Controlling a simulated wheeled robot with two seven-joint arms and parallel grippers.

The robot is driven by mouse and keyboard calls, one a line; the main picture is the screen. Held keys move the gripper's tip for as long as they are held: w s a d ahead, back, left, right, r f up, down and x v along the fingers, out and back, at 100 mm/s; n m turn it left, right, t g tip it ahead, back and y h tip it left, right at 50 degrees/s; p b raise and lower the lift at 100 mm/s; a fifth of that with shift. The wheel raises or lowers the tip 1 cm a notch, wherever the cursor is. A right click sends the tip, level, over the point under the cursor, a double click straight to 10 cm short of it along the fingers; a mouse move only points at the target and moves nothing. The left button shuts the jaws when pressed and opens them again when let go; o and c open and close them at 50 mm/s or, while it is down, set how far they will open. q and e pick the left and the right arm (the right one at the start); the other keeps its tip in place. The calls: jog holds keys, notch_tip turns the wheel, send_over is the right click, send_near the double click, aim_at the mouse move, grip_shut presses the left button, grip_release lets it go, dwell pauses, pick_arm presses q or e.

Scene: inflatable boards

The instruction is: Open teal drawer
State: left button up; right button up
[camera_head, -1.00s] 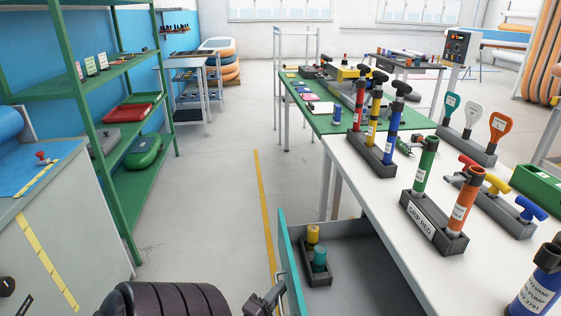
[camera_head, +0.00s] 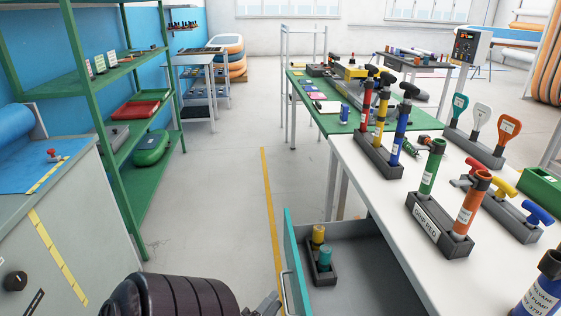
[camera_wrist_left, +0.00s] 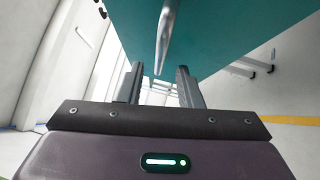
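The teal drawer front (camera_head: 295,262) stands pulled out from under the white worktop, and the grey drawer inside is exposed. Its pale bar handle (camera_head: 284,288) is on the outer face. In the left wrist view the teal front (camera_wrist_left: 230,30) fills the top, with the handle (camera_wrist_left: 166,35) hanging down in front of it. My left gripper (camera_head: 275,300) is at the bottom edge beside the handle. Its two fingers (camera_wrist_left: 158,85) are apart with nothing gripped, and the handle's end shows just beyond the gap. My right gripper is not in view.
A dark holder (camera_head: 322,272) with yellow and teal cylinders sits in the drawer. The white worktop (camera_head: 385,200) carries pumps in stands. A grey cabinet (camera_head: 70,240) and green shelf (camera_head: 150,195) stand left. The floor (camera_head: 215,220) between is clear.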

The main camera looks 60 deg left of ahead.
pick_arm(q)
jog(key=shift+v, duration=1.45)
jog(key=w+d+f+m+g+h+p, duration=0.1)
jog(key=d+f+m+g+h, duration=0.4)
jog(key=d+f, duration=0.55)
jog(key=d+f+m+g+h+p, duration=0.25)
jog(key=d+f+m, duration=0.45)
jog(key=f, duration=0.6)
jog(key=s+d+f+m+g, duration=0.4)
jog(key=s+f+m+g, duration=0.5)
jog(key=s+m, duration=0.5)
jog(key=shift+s+f+m, duration=0.4)
jog(key=shift+s+f, duration=0.35)
jog(key=shift+s, duration=0.15)
